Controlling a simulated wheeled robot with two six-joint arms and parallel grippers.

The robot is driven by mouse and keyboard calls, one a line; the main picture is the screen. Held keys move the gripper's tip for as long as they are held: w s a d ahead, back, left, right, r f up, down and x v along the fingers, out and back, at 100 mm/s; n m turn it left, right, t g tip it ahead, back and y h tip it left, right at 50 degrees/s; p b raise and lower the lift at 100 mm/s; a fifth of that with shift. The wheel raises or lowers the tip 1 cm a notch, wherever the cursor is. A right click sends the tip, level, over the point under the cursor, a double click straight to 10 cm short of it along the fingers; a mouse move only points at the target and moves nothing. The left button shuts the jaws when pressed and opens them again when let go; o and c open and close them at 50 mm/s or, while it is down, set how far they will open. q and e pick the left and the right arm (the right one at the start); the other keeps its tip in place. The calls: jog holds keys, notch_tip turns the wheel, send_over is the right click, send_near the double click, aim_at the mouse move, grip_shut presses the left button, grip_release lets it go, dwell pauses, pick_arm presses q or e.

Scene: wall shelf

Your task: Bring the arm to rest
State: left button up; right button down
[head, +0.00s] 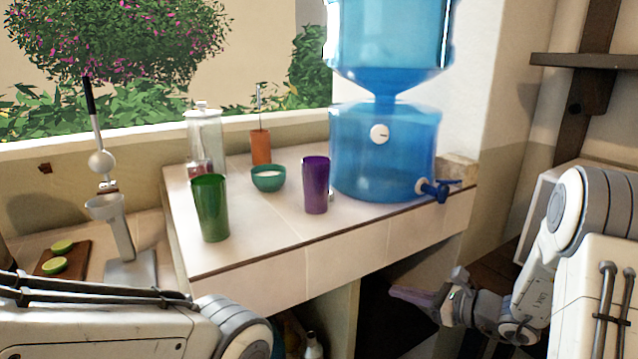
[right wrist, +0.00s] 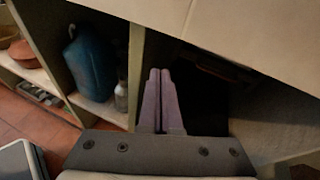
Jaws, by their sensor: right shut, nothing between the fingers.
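My right gripper (head: 412,296) hangs low in front of the counter's lower right part in the head view, below the water dispenser's tap. In the right wrist view its two purple fingers (right wrist: 159,100) lie side by side, shut and empty, below the counter's edge. My left arm crosses the lower left of the head view; its gripper is out of view.
The tiled counter (head: 255,245) holds a green cup (head: 211,208), a purple cup (head: 315,185), a small bowl (head: 268,180), a glass jar (head: 206,140) and a blue water dispenser (head: 385,150). Shelves under it hold a blue jug (right wrist: 92,62) and a bottle (right wrist: 121,97).

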jog(key=s+a+r+n+g+y, duration=0.2)
jog(key=s+a+n+g, duration=0.45)
jog(key=a, duration=0.55)
jog(key=s+a+n+g+h, duration=0.3)
jog(key=s+a+n+h, duration=0.1)
jog(key=s+n, duration=0.5)
jog(key=s+a+n+g+h, duration=0.35)
jog(key=s+n, duration=0.35)
jog(key=s, duration=0.4)
jog(key=s+d+n+t+h, duration=0.3)
jog(key=s+n+h, duration=0.15)
jog(key=n, duration=0.55)
notch_tip(320, 180, up, 13)
jog(key=p, duration=1.3)
jog(key=shift+d+r, duration=0.15)
jog(key=shift+d, duration=0.1)
